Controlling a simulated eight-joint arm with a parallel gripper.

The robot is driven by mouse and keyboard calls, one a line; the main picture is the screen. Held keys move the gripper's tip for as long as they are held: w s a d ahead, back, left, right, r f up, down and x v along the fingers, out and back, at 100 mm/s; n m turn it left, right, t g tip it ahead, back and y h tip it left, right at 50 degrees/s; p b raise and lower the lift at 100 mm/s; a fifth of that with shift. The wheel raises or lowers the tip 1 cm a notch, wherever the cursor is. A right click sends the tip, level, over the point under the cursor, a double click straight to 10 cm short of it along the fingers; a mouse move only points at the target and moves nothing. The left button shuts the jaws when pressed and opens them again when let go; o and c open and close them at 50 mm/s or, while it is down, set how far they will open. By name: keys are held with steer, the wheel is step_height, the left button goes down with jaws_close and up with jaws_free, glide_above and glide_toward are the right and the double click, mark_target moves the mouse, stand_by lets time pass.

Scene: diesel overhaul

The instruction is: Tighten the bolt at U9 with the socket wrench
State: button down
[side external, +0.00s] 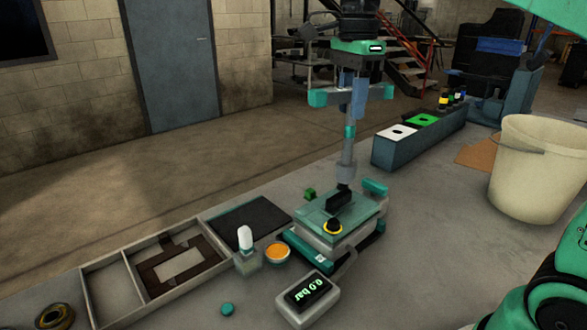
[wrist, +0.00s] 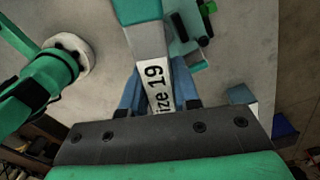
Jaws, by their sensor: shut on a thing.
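My gripper (side external: 353,100) is shut on the socket wrench (side external: 347,150), a grey upright tool with a teal band. In the wrist view the wrench (wrist: 150,45) sits between the blue fingers of my gripper (wrist: 158,88), with a white label reading "ize 19". The wrench's lower end is over a teal plate block (side external: 350,214), at or just above a black raised part (side external: 340,199). I cannot tell whether it touches. The bolt at U9 cannot be made out; the wrench may hide it.
A gauge box (side external: 307,297) reading 0.0 bar stands in front. An orange-filled round dish (side external: 278,253), a white-topped bottle (side external: 245,240) and a partitioned tray (side external: 107,290) lie left. A cream bucket (side external: 535,175) and a long blue-grey box (side external: 400,155) stand right.

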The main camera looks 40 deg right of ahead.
step_height(320, 180, down, 6)
steer(key=a+n, duration=0.2)
steer(key=n, duration=2.5)
steer(key=shift+s+a+f+n, duration=0.2)
steer(key=shift+s+a+n, duration=0.05)
steer(key=shift+s+n, duration=0.1)
